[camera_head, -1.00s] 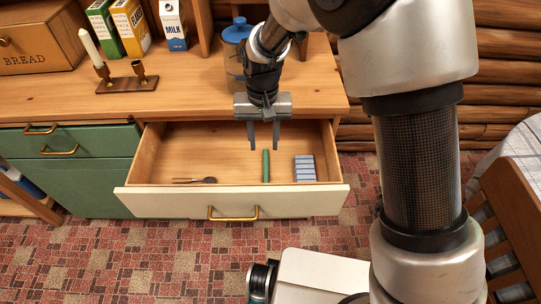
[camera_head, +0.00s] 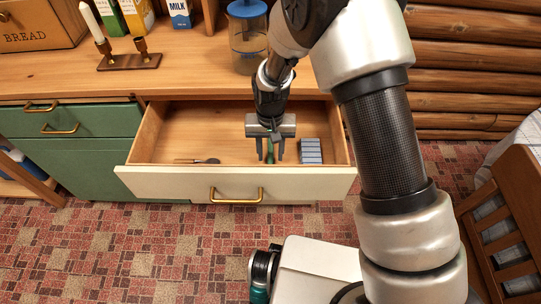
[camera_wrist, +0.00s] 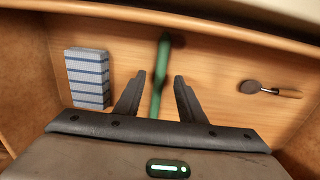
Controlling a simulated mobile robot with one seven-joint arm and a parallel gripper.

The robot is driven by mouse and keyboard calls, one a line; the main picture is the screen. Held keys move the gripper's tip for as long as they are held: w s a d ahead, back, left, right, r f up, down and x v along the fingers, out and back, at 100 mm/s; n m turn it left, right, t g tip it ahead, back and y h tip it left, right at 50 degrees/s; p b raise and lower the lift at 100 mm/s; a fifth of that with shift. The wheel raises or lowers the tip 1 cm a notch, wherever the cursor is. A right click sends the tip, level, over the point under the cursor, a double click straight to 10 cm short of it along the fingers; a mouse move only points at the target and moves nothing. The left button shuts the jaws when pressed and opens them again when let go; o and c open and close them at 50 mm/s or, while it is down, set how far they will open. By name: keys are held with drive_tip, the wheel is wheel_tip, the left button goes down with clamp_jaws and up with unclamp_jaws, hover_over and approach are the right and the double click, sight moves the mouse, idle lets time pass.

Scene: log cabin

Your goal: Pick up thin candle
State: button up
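The thin candle is a slim green stick (camera_wrist: 161,75) lying in the open drawer (camera_head: 190,125). In the wrist view it runs up the middle of the picture, its near part between my fingers. In the head view only a little of the green candle (camera_head: 270,148) shows between the fingers. My gripper (camera_head: 270,160) points down into the drawer, over the candle. In the wrist view its fingers (camera_wrist: 158,80) are apart, one on each side of the candle, with gaps on both sides. Whether the fingertips reach the drawer floor I cannot tell.
A blue striped block (camera_head: 311,151) lies beside the candle. A small spoon-like tool (camera_head: 198,161) lies at the drawer's left. The drawer's front panel (camera_head: 290,187) stands close to my gripper. A candle holder with a white candle (camera_head: 128,60) and a jar (camera_head: 249,45) stand on the counter.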

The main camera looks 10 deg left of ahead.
wheel_tip(320, 180, down, 2)
drive_tip(key=shift+f, duration=0.2)
clamp_jaws()
idle(0.9)
